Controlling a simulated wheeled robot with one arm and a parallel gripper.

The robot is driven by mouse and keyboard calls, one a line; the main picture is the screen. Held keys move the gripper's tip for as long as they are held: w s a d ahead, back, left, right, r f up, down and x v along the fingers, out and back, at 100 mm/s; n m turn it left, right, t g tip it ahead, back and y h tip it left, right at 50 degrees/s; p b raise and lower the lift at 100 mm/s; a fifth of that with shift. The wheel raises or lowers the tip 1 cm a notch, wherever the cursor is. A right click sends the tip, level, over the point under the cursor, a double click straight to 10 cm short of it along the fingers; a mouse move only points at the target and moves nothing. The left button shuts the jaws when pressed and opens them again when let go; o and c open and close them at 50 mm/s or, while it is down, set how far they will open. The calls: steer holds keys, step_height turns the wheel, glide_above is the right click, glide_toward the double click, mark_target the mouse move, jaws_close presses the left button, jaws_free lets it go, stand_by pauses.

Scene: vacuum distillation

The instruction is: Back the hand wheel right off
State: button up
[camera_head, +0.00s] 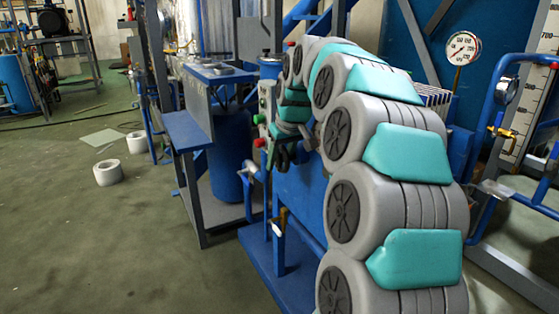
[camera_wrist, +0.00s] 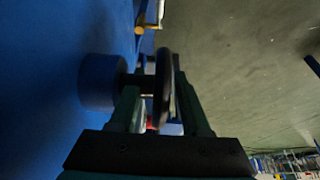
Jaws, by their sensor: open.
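The hand wheel (camera_wrist: 163,85) shows edge-on in the wrist view as a dark, thin disc. A short dark stem joins it to a round blue boss (camera_wrist: 100,82) on a large blue surface (camera_wrist: 40,90). My gripper (camera_wrist: 155,95) is open, with one finger on each side of the wheel's rim. The left finger lies between the boss and the wheel, overlapping the stem in the picture. I cannot tell whether either finger touches the wheel. In the head view my arm reaches to the blue equipment, and I cannot make out the wheel there.
A control box with green and red buttons (camera_head: 265,112) is close by my arm. A blue steel table (camera_head: 188,131) stands left of it. A pressure gauge (camera_head: 463,47) and blue pipes (camera_head: 489,105) are at the right.

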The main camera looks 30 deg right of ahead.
steer(key=shift+c, duration=0.4)
jaws_close()
steer(key=shift+r+g+p, duration=0.1)
steer(key=shift+g+p, duration=0.3)
steer(key=shift+p, duration=0.15)
steer(key=shift+g+p, duration=0.6)
steer(key=shift+p, duration=0.1)
steer(key=g+p, duration=0.3)
steer(key=p, duration=0.1)
steer(key=shift+s+g, duration=0.15)
steer(key=shift+g, duration=0.15)
steer(key=shift+s+g, duration=0.1)
steer(key=shift+g, duration=0.3)
steer(key=shift+o, duration=0.4)
jaws_free()
